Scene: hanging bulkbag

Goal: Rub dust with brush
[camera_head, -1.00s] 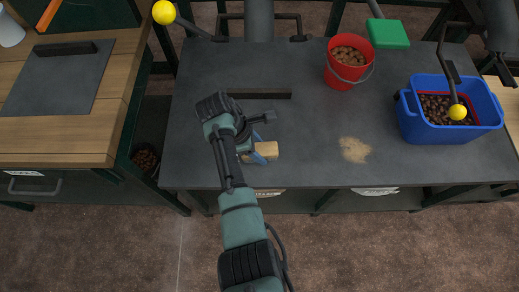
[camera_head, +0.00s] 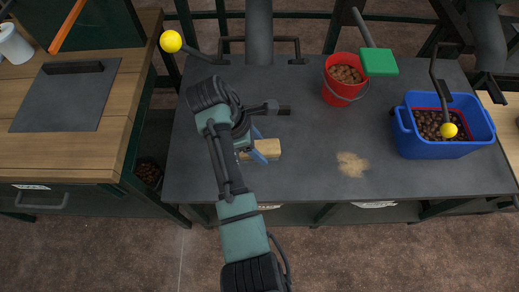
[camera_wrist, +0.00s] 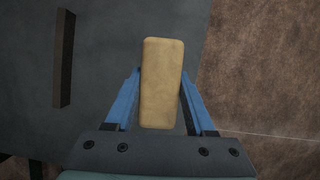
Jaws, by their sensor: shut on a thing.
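My gripper (camera_head: 254,149) has blue fingers and is shut on the brush (camera_head: 268,150), a tan wooden block, on the left part of the dark table. In the wrist view the brush (camera_wrist: 163,80) stands out between the two blue fingers of my gripper (camera_wrist: 161,100). Its bristles are hidden. The dust (camera_head: 352,164) is a tan patch on the table to the right of the brush, near the front edge. The brush and the dust are apart.
A red bucket (camera_head: 339,92) and a blue crate (camera_head: 440,144), both holding brown lumps, stand on the dark table (camera_head: 310,160). A dark bar (camera_wrist: 64,58) lies beyond my gripper. Yellow-knobbed levers (camera_head: 171,41) overhang the table. The table between brush and dust is clear.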

